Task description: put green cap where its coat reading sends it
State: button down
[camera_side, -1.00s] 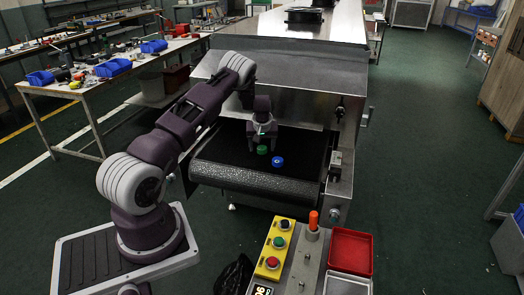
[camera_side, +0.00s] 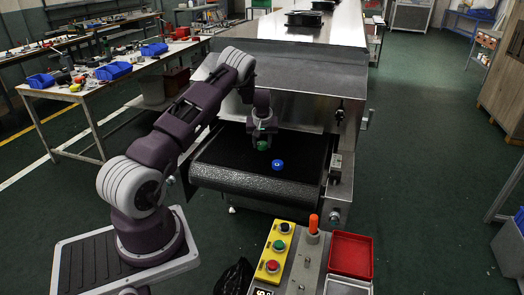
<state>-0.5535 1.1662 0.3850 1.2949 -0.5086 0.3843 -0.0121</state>
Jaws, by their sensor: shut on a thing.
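The green cap (camera_side: 262,145) is between the fingers of my gripper (camera_side: 263,141), which is shut on it. They are over the black belt (camera_side: 225,157) at the dryer's mouth. The cap appears slightly above the belt; the gap is too small to judge. A blue cap (camera_side: 278,163) lies on the belt just to the right and nearer the camera. A small display (camera_side: 262,291) at the bottom edge is partly cut off, and I cannot read it fully.
The dryer's metal hood (camera_side: 290,88) stands behind and above my gripper. A panel with yellow button box (camera_side: 274,250) and orange-topped post (camera_side: 313,222) stands in front. A red tray (camera_side: 351,254) and a grey metal tray (camera_side: 346,285) are at its right.

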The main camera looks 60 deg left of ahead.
aim_at(262, 145)
notch_tip(262, 145, up, 7)
jog(key=shift+f, duration=0.15)
jog(key=w+d+f+m+t+h, duration=0.15)
jog(key=d+m, duration=0.55)
jog(key=d, duration=1.1)
jog(key=w+d+f+m+t+h, duration=0.1)
jog(key=d+m+h, duration=0.35)
jog(key=d, duration=1.35)
jog(key=s+d+r+m+g+h, duration=0.1)
jog(key=s+d+m, duration=0.4)
jog(key=d, duration=0.4)
jog(key=s+d+r+m+g+h, duration=0.1)
jog(key=s+d+r+m, duration=0.1)
jog(key=s+d+m, duration=0.5)
jog(key=s+d+r+m+g, duration=0.1)
jog(key=s+d+m, duration=0.2)
jog(key=d, duration=0.7)
jog(key=shift+m, duration=0.25)
jog(key=f, duration=0.9)
jog(key=shift+s+d+f, duration=0.2)
jog(key=shift+s+d, duration=0.15)
jog(key=shift+d, duration=0.05)
jog(key=shift+f, duration=0.15)
jog(key=c, duration=0.9)
grip_release()
jog(key=shift+o, duration=0.2)
